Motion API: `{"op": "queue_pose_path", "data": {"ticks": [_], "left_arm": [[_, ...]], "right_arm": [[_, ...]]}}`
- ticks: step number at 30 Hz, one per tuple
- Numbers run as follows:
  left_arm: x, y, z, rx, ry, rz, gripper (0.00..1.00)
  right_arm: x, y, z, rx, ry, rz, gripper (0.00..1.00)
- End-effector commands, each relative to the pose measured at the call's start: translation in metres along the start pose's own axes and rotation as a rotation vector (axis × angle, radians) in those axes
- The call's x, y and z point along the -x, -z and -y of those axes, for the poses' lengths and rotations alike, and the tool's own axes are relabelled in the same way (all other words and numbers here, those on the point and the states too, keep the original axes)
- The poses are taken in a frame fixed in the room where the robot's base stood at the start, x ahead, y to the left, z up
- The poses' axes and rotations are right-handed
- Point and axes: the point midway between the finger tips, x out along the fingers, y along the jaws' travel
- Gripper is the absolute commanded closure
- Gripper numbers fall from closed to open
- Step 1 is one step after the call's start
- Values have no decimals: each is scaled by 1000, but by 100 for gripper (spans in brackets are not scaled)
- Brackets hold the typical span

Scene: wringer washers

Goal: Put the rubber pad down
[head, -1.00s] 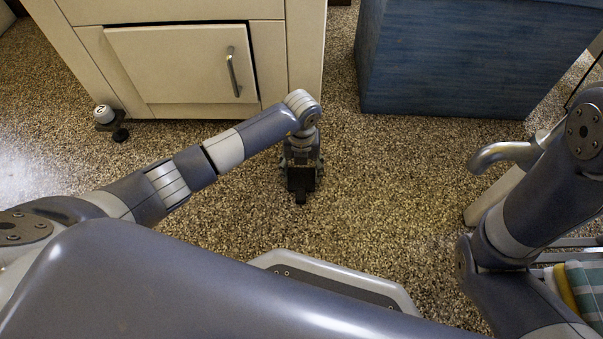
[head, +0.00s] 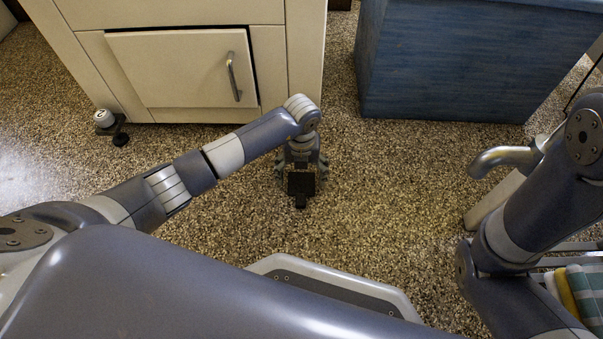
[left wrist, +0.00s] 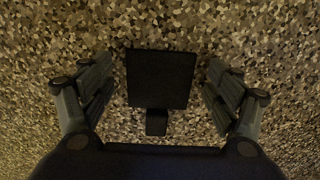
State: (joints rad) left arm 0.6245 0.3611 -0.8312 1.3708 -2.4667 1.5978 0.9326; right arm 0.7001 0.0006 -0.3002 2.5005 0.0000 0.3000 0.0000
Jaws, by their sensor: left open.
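The rubber pad (head: 301,185) is a flat black square with a small tab at its near end. It appears to lie on the speckled floor, below the front right corner of the cream cabinet. My left gripper (head: 301,172) is right above it, pointing down. In the left wrist view the pad (left wrist: 161,80) sits between the two spread fingers of the gripper (left wrist: 160,88), with a visible gap on each side. My right arm shows at the right of the head view, but its gripper is out of frame.
The cream cabinet (head: 180,70) with a door and handle stands behind the left gripper. A blue box-like unit (head: 450,65) is at the back right. A small white-topped object (head: 104,118) is at the cabinet's left foot. Speckled floor (head: 400,180) is clear to the pad's right.

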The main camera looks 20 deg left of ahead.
Motion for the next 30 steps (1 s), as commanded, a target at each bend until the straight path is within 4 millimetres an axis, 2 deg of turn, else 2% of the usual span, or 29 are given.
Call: {"op": "queue_pose_path", "data": {"ticks": [8,21,25,30], "left_arm": [[30,-1,0,0,0,2,18],[101,-1,0,0,0,1,18],[115,0,-1,0,-2,0,18],[120,0,0,0,-2,-1,18]], "right_arm": [[-25,-9,-5,0,0,0,60],[-77,-27,-16,1,0,0,60],[-87,-31,-18,1,0,0,60],[-90,-32,-19,1,0,0,60]]}}
